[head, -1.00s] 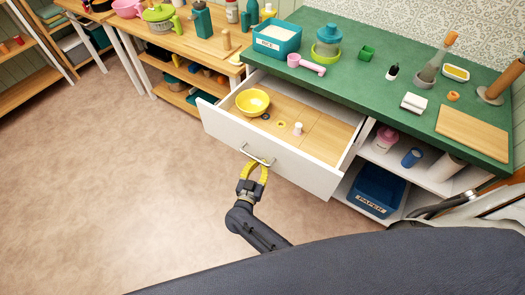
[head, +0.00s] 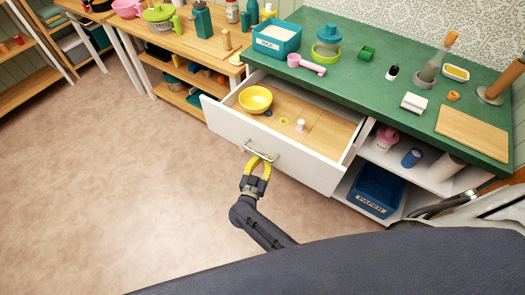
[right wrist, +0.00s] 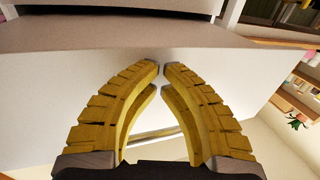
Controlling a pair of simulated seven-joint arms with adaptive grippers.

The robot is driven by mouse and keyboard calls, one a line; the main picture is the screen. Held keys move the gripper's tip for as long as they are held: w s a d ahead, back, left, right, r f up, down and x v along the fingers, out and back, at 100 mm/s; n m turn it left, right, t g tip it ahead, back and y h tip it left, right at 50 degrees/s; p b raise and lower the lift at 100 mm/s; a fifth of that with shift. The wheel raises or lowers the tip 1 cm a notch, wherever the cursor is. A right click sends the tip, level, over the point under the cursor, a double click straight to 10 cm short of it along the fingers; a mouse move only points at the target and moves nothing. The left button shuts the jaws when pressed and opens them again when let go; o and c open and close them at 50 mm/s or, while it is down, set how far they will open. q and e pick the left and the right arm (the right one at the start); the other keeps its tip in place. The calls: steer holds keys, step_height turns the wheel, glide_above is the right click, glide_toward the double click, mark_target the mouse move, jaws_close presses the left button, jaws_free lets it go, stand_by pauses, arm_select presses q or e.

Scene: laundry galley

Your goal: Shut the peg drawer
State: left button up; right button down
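The peg drawer (head: 270,155) is a white drawer with a wooden inside, pulled out under the green counter. Its grey bar handle (head: 262,151) is on the front. A yellow bowl (head: 255,100), a small white cylinder (head: 300,126) and a yellow ring lie inside. My right gripper (head: 260,160) is at the handle, with its yellow fingertips close to the drawer front. In the right wrist view its fingertips (right wrist: 161,66) nearly meet, with nothing seen gripped between them. Part of the handle shows behind the fingers. My left gripper is out of view.
The green counter (head: 385,93) above carries a teal rice bin (head: 277,40), a pink scoop and a cutting board (head: 472,135). Open shelves with a blue paper bin (head: 376,190) are right of the drawer. The floor in front is clear.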

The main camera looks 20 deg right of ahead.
mark_target(287, 128)
steer(key=shift+w+d, duration=2.7)
steer(key=shift+d, duration=0.55)
steer(key=shift+w+d, duration=2.65)
steer(key=shift+d, duration=0.6)
steer(key=shift+w+d, duration=2.7)
steer(key=shift+d, duration=0.65)
steer(key=shift+w+d, duration=0.95)
steer(key=shift+d, duration=0.1)
steer(key=shift+s+a, duration=1.45)
steer(key=shift+a, duration=0.3)
steer(key=shift+s+a, duration=1.45)
steer(key=shift+a, duration=0.3)
